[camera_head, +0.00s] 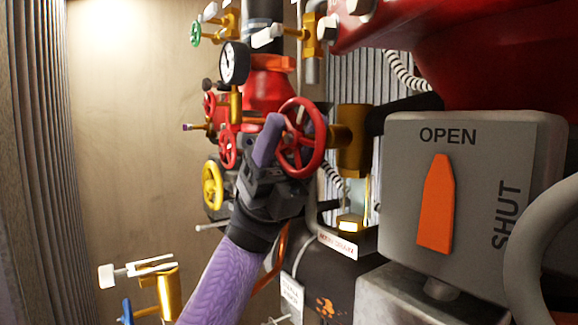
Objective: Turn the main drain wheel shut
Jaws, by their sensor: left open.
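A large red handwheel (321,150) sits on a brass valve body (351,142) in the middle of the head view. A label reading MAIN DRAIN (338,244) is on the pipework below it. My left gripper (290,138) reaches up from below and is open at this wheel. One finger shows in front of the wheel's left side, and the other seems to be partly behind the rim. I cannot tell whether the fingers touch the rim. My right gripper is not in view.
A gauge (234,63), smaller red wheels (227,150) and a yellow wheel (212,185) crowd the left side. A grey box (393,190) marked OPEN and SHUT, with an orange pointer (436,205) at OPEN, stands close on the right. The wall side at left is clear.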

